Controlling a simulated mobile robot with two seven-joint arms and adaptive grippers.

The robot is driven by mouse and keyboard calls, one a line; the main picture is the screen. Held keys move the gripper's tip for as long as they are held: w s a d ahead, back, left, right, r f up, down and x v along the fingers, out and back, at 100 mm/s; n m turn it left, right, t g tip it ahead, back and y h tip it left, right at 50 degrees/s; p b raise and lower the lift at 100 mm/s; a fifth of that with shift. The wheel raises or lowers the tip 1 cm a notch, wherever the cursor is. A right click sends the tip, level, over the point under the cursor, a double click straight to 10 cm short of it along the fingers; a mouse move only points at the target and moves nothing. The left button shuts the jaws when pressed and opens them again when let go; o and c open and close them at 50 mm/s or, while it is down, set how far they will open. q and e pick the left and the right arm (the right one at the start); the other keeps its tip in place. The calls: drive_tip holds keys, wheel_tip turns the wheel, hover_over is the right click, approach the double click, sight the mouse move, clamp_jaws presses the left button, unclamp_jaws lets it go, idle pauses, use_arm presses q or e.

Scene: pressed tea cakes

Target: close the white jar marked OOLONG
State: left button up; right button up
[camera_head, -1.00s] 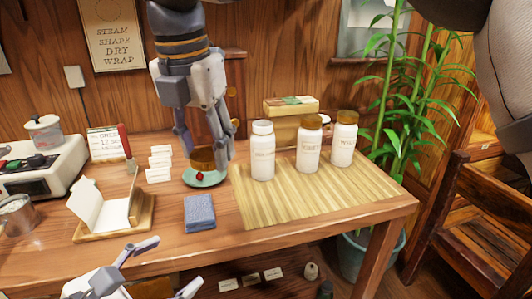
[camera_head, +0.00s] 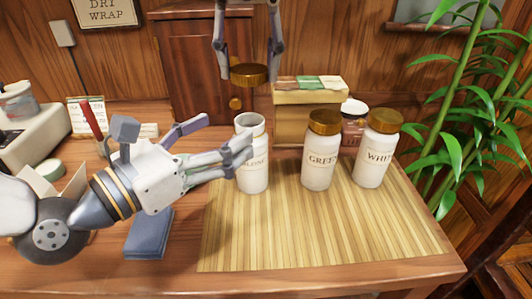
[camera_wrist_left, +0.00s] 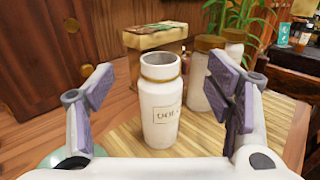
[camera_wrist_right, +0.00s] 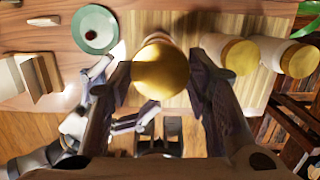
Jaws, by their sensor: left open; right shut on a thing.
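The white jar marked OOLONG (camera_head: 252,178) stands upright and open-topped at the left of the bamboo mat; its label is partly covered in the head view. It also shows in the left wrist view (camera_wrist_left: 160,110), between the spread fingers. My left gripper (camera_head: 222,138) is open beside the jar's left side. My right gripper (camera_head: 250,70) is shut on a brown-gold lid (camera_head: 250,76), held above and behind the jar mouth in the head view. The lid also shows in the right wrist view (camera_wrist_right: 160,71), hiding most of the jar below it.
Two lidded white jars, GREEN (camera_head: 320,160) and WHITE (camera_head: 375,155), stand to the right on the bamboo mat (camera_head: 310,235). A box of packets (camera_head: 308,105) stands behind. A blue cloth (camera_head: 149,234) lies at the front left. The mat's front is clear.

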drive_tip(key=shift+s+a, duration=0.2)
use_arm(q)
wheel_tip(320, 180, down, 8)
drive_tip(key=shift+s+a+r, duration=0.1)
drive_tip(key=shift+s, duration=0.05)
use_arm(e)
drive_tip(key=shift+d, duration=0.1)
use_arm(q)
drive_tip(key=x, duration=0.7)
drive_tip(key=shift+w+d, duration=0.2)
drive_tip(key=shift+w, duration=0.05)
clamp_jaws()
use_arm(e)
drive_tip(key=shift+f, duration=2.45)
